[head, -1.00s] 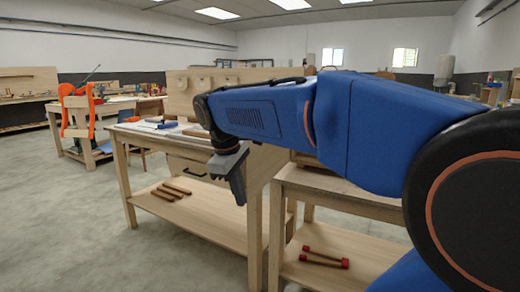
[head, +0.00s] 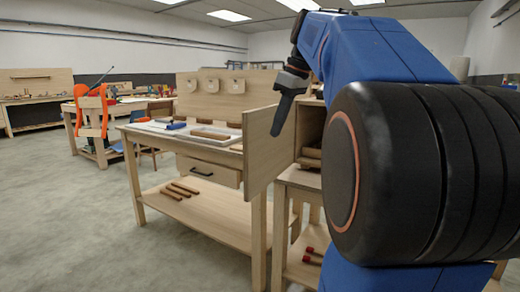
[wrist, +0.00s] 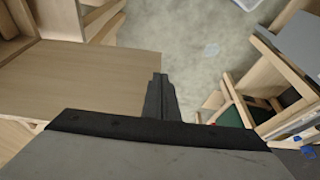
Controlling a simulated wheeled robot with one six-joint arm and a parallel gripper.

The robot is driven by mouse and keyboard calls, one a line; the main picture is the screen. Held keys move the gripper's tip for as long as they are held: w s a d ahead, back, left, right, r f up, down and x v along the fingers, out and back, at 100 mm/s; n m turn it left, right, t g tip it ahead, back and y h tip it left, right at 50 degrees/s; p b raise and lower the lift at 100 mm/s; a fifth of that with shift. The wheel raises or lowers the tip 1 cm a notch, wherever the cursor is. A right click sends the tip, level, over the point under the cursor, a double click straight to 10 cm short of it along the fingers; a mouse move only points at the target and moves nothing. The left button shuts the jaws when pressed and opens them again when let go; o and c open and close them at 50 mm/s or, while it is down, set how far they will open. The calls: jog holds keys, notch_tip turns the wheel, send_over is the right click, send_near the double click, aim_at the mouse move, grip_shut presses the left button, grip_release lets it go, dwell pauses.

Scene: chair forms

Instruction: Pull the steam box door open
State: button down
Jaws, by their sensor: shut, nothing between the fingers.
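The steam box door (head: 257,150) is a plain wooden panel. It stands swung out from the box, well open. The steam box (head: 312,128) shows its open front just right of the door, with much of it hidden behind my arm. In the wrist view my gripper (wrist: 159,80) shows closed fingers beside a broad wooden panel (wrist: 75,80), which looks like the door.
A workbench (head: 205,215) with a drawer, a tray (head: 205,135) and sticks on its lower shelf stands left of the door. The box's stand holds red-ended clamps (head: 313,255) below. Open floor (head: 60,215) lies at left.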

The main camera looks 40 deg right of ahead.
jog(key=d+r, duration=0.1)
jog(key=r, duration=0.1)
send_near(250, 162)
notch_tip(250, 162, down, 5)
jog(key=shift+w+a+r, duration=0.1)
jog(key=shift+w+r, duration=0.15)
jog(key=shift+w, duration=0.2)
dwell(0.5)
jog(key=shift+w+a, duration=0.15)
jog(key=shift+w, duration=0.05)
jog(key=w+a+m, duration=0.1)
jog(key=w+a, duration=0.1)
jog(key=w, duration=0.5)
jog(key=w+a+m, duration=0.1)
jog(key=w+a, duration=0.1)
jog(key=w, duration=0.5)
jog(key=shift+a+m+t+h, duration=0.3)
jog(key=shift+m+t+h, duration=0.1)
jog(key=shift+s, duration=0.1)
